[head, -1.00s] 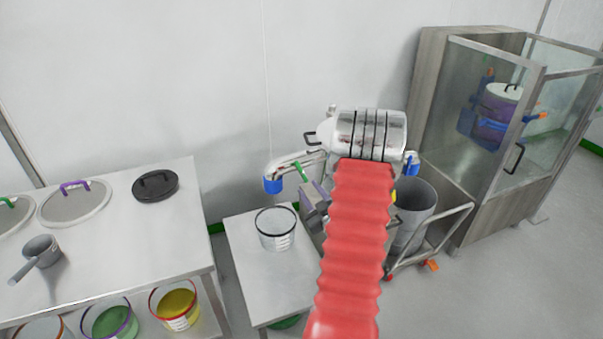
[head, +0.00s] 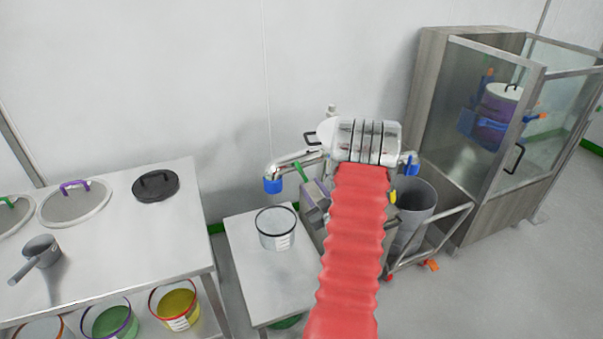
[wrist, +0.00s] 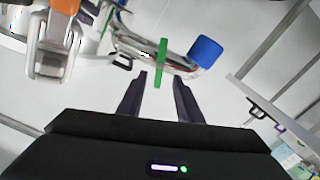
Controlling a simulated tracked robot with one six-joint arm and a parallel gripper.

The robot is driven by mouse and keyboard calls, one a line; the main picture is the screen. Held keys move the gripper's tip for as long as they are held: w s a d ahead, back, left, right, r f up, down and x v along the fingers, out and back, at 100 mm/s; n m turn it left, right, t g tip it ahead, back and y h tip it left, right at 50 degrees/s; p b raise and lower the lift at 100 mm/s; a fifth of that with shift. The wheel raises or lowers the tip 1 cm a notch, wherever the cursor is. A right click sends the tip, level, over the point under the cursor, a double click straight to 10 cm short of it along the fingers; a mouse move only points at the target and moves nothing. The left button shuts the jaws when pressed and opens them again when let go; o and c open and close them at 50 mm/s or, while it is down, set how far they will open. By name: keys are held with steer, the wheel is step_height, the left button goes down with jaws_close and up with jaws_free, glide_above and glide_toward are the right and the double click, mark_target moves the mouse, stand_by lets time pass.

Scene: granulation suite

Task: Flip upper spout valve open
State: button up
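A silver spout (head: 292,160) with a blue end (head: 272,185) sticks out to the left of the machine in the head view. A green lever handle (head: 301,172) sits by it. In the wrist view the green lever (wrist: 162,58) crosses the spout pipe, with the blue end (wrist: 205,50) to its right. My gripper (wrist: 159,78) is open, its two dark fingers pointing at the lever. The lever's lower end shows between the fingertips; I cannot tell whether they touch it.
A clear bucket (head: 276,230) stands on a small steel table (head: 262,285) below the spout. A grey bin (head: 412,200) on a trolley (head: 440,232) is right of my arm. A glazed cabinet (head: 480,150) stands further right. A bench (head: 110,230) with lids is at left.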

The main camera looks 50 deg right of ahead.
mark_target(302, 173)
steer(key=x, duration=1)
steer(key=shift+s+a, duration=0.1)
steer(key=shift+c, duration=0.5)
jaws_close()
